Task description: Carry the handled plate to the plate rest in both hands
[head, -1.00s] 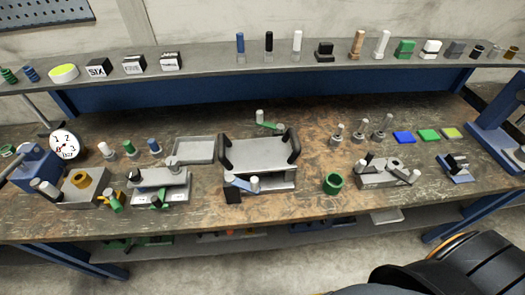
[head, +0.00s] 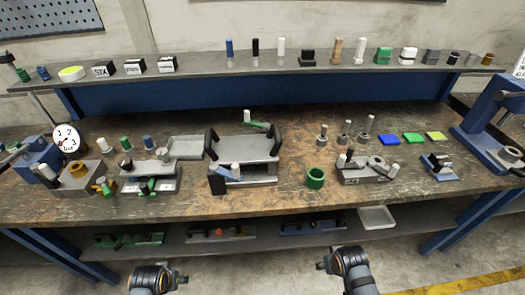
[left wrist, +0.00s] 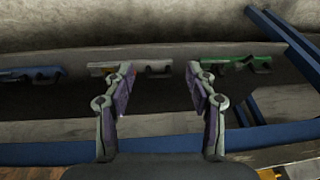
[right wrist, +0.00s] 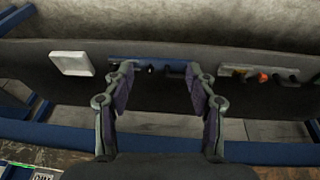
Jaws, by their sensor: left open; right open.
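The handled plate (head: 245,148) is a grey plate with a black upright handle at each side. It sits near the middle of the bench in the head view, above a grey block-like base (head: 250,173). I cannot tell for sure which fixture is the plate rest. My left gripper (left wrist: 163,70) is open and empty, low in front of the bench. My right gripper (right wrist: 160,72) is also open and empty, low in front of the bench and further right. Both are well apart from the plate.
A shallow grey tray (head: 186,146) lies left of the plate. A green ring (head: 315,178) and a grey clamp block (head: 365,170) stand to its right. A lower shelf (head: 270,238) under the bench holds several fixtures. A raised back shelf (head: 200,72) carries small parts.

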